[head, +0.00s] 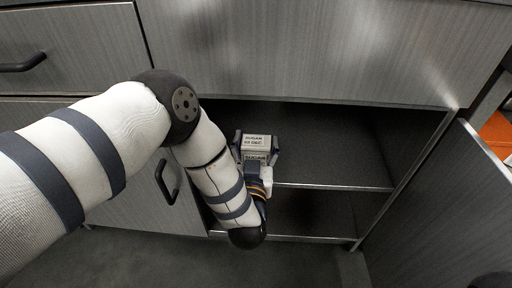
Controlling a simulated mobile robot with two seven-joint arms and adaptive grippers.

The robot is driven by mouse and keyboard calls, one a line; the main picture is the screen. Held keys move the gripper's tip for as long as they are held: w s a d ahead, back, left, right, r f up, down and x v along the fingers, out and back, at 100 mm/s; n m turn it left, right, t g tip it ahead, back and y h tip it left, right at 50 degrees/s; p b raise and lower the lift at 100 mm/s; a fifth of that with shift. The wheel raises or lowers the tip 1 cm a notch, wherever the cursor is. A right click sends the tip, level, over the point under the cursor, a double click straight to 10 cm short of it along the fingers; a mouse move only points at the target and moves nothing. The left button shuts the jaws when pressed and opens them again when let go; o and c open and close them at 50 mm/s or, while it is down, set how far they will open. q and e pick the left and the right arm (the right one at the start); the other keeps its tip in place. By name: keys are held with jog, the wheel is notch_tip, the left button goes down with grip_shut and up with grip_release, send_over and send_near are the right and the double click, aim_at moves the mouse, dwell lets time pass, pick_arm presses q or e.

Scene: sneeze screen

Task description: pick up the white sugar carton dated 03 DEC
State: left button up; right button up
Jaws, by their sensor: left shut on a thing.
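The white sugar carton (257,143) shows inside the open grey cabinet, with "SUGAR" and "03 DEC" lettering on its top and "SUGAR" again on its front. My left gripper (256,152) reaches into the cabinet and is shut on this carton, with one finger on each side of it. My wrist and forearm hide the lower part of the carton and what is below it. I cannot tell whether the carton touches the shelf. My right gripper is not in view.
The cabinet shelf (335,187) is clear to the right of the carton, with an empty-looking dark space beneath. An open door (437,215) stands at right. Closed drawers and a closed door with a handle (166,182) are at left. An orange thing (497,130) shows at far right.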

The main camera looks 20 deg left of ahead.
pick_arm(q)
notch_tip(320, 180, up, 3)
jog(key=shift+r+p, duration=0.15)
jog(key=shift+p, duration=0.55)
jog(key=s+d+r+p, duration=0.5)
jog(key=s+d+r, duration=0.4)
jog(key=s, duration=0.1)
jog(key=shift+d+r+p, duration=0.3)
jog(key=shift+d, duration=0.1)
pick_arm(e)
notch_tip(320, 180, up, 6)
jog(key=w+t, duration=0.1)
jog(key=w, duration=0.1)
